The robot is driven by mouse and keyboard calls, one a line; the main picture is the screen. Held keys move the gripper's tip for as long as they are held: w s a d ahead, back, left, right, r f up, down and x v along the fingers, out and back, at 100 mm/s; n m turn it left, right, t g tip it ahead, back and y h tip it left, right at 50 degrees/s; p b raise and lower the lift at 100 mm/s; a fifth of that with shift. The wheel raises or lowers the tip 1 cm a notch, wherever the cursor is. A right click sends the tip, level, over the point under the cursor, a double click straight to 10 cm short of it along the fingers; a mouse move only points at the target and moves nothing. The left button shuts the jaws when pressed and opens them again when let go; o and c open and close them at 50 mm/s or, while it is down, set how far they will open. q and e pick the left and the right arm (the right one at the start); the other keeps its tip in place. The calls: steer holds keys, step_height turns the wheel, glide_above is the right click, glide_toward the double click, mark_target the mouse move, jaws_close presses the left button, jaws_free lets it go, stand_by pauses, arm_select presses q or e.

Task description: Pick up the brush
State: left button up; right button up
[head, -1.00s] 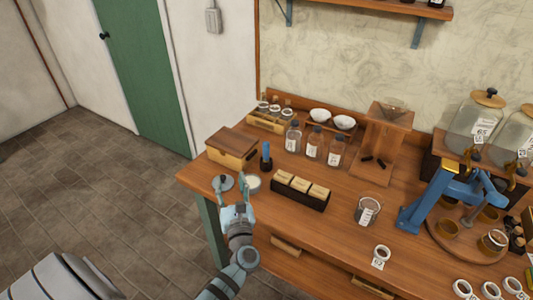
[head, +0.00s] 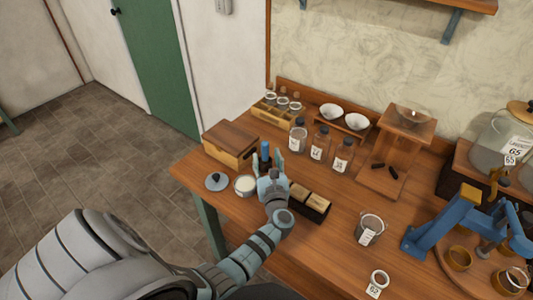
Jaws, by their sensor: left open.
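What looks like the brush (head: 265,149), an upright item with a blue top and dark lower part, stands on the wooden table (head: 331,231) near its left end. My left gripper (head: 268,160) is open, its fingers pointing away toward the brush. In the picture the fingertips lie to either side of the brush's lower part. I cannot tell whether they touch it. The gripper hides part of the brush's base. My right gripper is not in view.
Bottles (head: 319,145) stand behind right.

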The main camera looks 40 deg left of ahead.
mark_target(266, 147)
arm_select(q)
steer(key=x, duration=0.7)
steer(key=shift+w+d+b, duration=0.15)
steer(key=shift+w+b, duration=0.15)
steer(key=shift+s+r, duration=0.1)
steer(key=shift+s, duration=0.05)
steer(key=shift+c, duration=1)
jaws_close()
